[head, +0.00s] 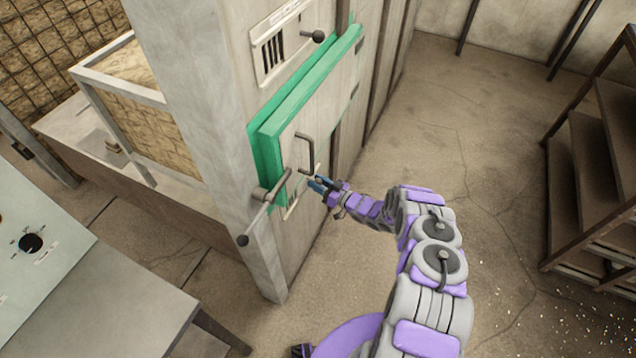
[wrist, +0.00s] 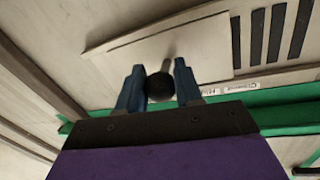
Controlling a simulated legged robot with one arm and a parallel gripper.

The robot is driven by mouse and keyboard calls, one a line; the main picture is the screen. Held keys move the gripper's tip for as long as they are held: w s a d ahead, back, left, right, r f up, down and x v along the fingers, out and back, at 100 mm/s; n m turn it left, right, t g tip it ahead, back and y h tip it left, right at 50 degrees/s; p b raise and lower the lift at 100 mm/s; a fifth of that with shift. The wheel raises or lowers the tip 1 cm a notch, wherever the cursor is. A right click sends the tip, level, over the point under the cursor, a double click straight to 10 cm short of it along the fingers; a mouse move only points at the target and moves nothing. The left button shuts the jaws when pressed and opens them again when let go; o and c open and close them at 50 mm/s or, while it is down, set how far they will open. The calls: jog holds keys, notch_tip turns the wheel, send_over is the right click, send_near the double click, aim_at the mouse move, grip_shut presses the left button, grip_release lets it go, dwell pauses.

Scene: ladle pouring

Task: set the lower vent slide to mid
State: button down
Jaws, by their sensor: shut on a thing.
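The lower vent's slide plate (wrist: 160,54) is a pale flat panel with a round black knob (wrist: 160,87) on a short stem. My gripper (wrist: 159,88) has its two blue fingers on either side of the knob and is shut on it. Dark vent slots (wrist: 272,35) show uncovered right of the plate. Small labels (wrist: 238,87) sit under the plate, right of the knob; their text is hard to read, and my fingers may hide others. In the head view my gripper (head: 319,184) is at the lower part of the furnace front, partly covering the lower vent.
A green-framed door (head: 300,95) with a dark handle (head: 306,152) and a latch lever (head: 265,205) is just above and left of my gripper. An upper vent (head: 276,50) has its own knob (head: 318,36).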

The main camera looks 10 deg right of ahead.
aim_at(303, 184)
jog(key=s+a+p, duration=0.2)
jog(key=s, duration=0.1)
jog(key=shift+s+a, duration=0.15)
jog(key=c, duration=0.8)
grip_release()
jog(key=p+v, duration=0.3)
jog(key=v, duration=1.4)
